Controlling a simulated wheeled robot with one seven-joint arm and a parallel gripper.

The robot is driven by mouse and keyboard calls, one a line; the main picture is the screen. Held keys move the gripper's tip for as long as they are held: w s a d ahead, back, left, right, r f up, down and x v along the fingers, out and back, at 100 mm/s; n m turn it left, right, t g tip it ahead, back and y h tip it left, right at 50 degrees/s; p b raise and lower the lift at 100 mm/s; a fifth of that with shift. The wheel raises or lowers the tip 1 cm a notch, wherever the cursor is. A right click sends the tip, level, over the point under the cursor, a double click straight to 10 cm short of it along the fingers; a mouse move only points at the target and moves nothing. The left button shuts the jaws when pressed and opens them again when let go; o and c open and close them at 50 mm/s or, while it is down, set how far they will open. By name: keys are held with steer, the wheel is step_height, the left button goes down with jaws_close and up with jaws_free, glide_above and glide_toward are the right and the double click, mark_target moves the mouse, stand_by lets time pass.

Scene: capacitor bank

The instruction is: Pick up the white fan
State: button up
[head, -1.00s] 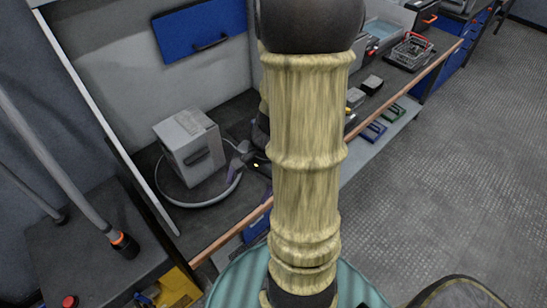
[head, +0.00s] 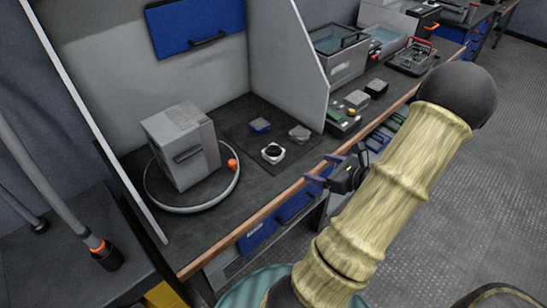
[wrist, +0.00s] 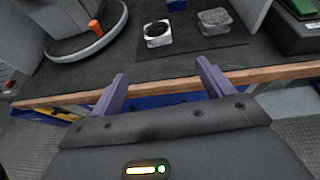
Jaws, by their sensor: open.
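The white fan (head: 273,153) is a small square white frame with a dark round middle. It lies on a dark mat (head: 240,133) on the bench, and it also shows in the wrist view (wrist: 158,34), beyond and between my fingertips. My gripper (head: 324,169) is at the bench's front edge, to the right of the fan in the head view. Its purple fingers are apart and empty in the wrist view (wrist: 162,72), and do not touch the fan.
A blue block (head: 260,125) and a grey block (head: 299,133) share the mat. A grey partition (head: 290,70) rises behind. A copper-coloured edge (head: 260,218) runs along the bench front.

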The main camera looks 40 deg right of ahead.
steer(key=shift+a, duration=0.1)
steer(key=b, duration=0.2)
glide_toward(280, 155)
steer(key=x, duration=0.4)
steer(key=shift+w+f, duration=0.2)
steer(key=shift+f, duration=0.25)
steer(key=shift+w+f, duration=0.1)
steer(key=shift+w, duration=0.25)
steer(key=x, duration=0.5)
steer(key=shift+w+a+r, duration=0.1)
steer(key=shift+w+r, duration=0.05)
steer(key=shift+r, duration=0.05)
steer(key=c, duration=1.1)
